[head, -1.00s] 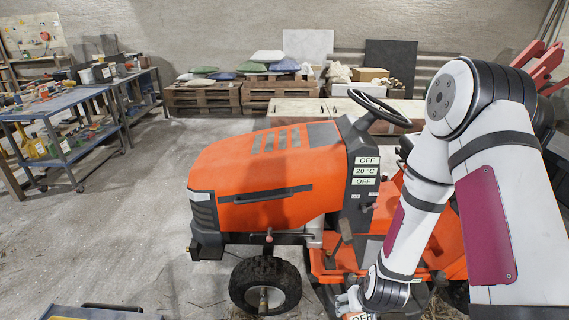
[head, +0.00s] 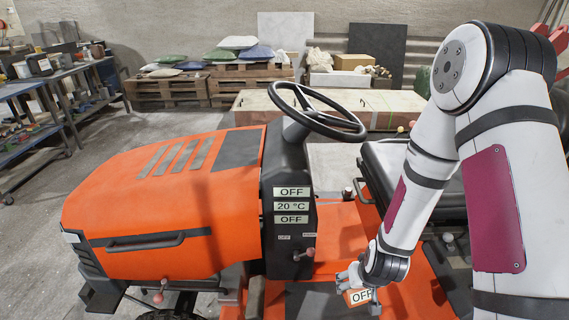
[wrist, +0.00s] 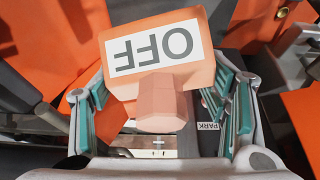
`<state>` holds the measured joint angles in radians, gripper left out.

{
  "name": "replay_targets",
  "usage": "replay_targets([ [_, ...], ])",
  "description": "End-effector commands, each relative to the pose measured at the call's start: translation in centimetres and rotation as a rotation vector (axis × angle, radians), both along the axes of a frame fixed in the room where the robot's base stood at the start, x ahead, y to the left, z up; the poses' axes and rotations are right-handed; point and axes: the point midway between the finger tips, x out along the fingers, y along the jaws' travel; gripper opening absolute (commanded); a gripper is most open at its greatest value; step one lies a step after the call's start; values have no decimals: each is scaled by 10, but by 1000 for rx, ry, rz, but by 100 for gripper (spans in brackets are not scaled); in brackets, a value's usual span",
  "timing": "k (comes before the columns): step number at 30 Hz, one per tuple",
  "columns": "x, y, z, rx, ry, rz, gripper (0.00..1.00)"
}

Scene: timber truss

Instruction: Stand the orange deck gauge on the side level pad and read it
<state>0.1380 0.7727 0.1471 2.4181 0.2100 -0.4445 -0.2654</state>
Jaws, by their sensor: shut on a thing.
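My gripper (head: 358,290) is shut on the orange deck gauge (head: 360,296), low in front of the seat side of the orange mower. In the wrist view the gauge (wrist: 160,65) shows a white face reading OFF, upside down, with a faceted orange stem toward the camera. The fingers of my gripper (wrist: 160,105) stand on either side of the stem. In the head view the gauge is held over or beside the orange deck; whether it touches anything is unclear. I cannot make out the side level pad in either view.
The mower's hood (head: 170,200) fills the left, with a steering wheel (head: 318,112) and black seat (head: 420,180) behind. A PARK label (wrist: 208,126) and levers are close to the gripper. Pallets (head: 170,90) stand behind.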

Motion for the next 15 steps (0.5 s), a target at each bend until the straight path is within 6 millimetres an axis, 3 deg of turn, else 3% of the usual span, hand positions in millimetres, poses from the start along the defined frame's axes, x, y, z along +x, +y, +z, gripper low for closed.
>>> replay_targets([
  [1,10,0,-15,-2,-3,1,36],
  [15,53,-2,-83,-7,-2,1,36],
])
